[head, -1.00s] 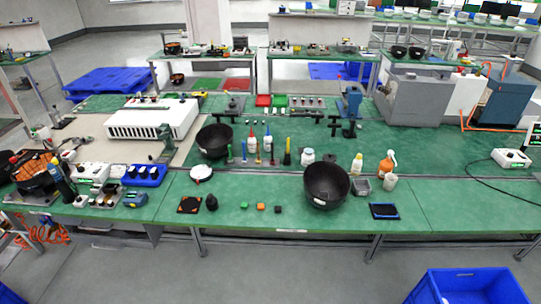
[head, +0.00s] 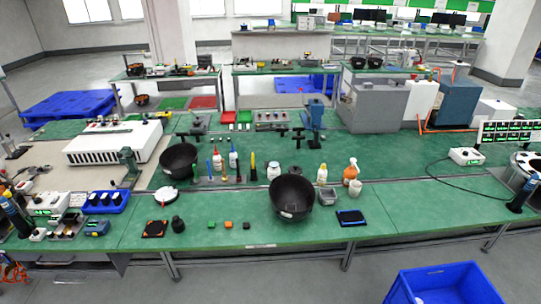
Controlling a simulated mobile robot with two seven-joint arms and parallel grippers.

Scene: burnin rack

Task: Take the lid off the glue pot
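A small white jar with a pale top (head: 274,171) stands upright on the green bench, just behind the large black bowl (head: 292,198). It may be the glue pot, and its top looks closed, but it is too small to be sure. A beige cup (head: 355,187) stands to the right, in front of an orange-and-white spray bottle (head: 351,171); I cannot tell whether it has a lid. A flat round white thing (head: 166,194) lies at the left of the bench. Neither of my grippers is in view.
Glue-type bottles (head: 217,160) and upright tools stand between the second black bowl (head: 179,160) and the jar. A grey tray (head: 327,196) and a blue-rimmed black pad (head: 351,218) lie near the front. The bench's right front (head: 430,208) is clear. A blue crate (head: 445,283) stands on the floor.

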